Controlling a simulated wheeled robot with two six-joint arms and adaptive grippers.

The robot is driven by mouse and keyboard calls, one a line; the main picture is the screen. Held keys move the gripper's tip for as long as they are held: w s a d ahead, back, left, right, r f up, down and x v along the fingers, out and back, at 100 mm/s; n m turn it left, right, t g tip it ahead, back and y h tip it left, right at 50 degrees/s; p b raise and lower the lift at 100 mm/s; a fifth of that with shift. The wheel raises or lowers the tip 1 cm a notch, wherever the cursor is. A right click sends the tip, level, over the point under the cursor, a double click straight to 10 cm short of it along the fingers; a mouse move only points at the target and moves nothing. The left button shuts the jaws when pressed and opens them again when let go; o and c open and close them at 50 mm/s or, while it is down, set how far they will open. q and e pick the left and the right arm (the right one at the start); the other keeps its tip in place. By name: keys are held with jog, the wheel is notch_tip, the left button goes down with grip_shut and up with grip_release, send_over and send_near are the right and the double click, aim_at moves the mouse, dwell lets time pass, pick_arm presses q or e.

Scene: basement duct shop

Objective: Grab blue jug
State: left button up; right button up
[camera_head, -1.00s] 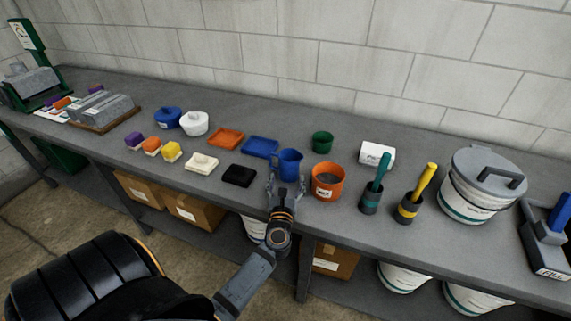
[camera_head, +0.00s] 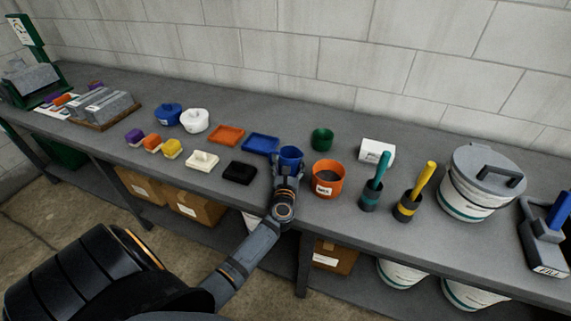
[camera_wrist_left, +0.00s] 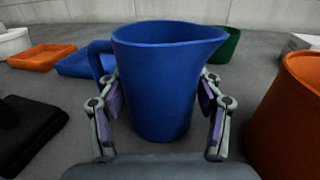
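The blue jug (camera_head: 290,155) stands upright on the grey workbench, and it fills the middle of the left wrist view (camera_wrist_left: 162,85) with its spout to the right and its handle to the left. My left gripper (camera_head: 287,168) is at the jug's near side. In the left wrist view its two fingers (camera_wrist_left: 161,100) are spread on either side of the jug body, close to its walls. I see no clear grip on it. The left finger partly hides the handle. My right gripper is not in view.
An orange tub (camera_head: 327,181) stands close to the right of the jug. A green cup (camera_head: 322,139) is behind.

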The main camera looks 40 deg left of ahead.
pick_arm(q)
jog(key=c, duration=0.6)
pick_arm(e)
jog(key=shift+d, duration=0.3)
pick_arm(q)
jog(key=shift+r+p, duration=1.85)
jog(key=shift+r, duration=3.1)
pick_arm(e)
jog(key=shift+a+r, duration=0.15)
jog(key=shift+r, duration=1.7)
